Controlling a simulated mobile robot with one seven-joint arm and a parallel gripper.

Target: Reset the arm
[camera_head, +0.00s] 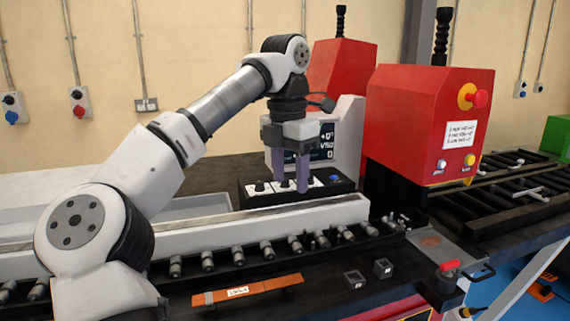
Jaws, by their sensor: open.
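My gripper (290,174) points down with its two purple-grey fingers apart, and nothing shows between them. It hangs in front of the grey display unit (349,130), close to the black control box (262,198) with several knobs and a blue button. The fingertips overlap the control box in this view; I cannot tell whether they touch it. My white and grey arm reaches in from the lower left, bent at the elbow and wrist.
A red machine housing (421,120) with a red stop button stands right of my gripper. A white rail (200,232) and a row of cylindrical tools lie in front. An orange labelled bar (248,289), two small clear boxes and a metal tray (443,247) lie nearer.

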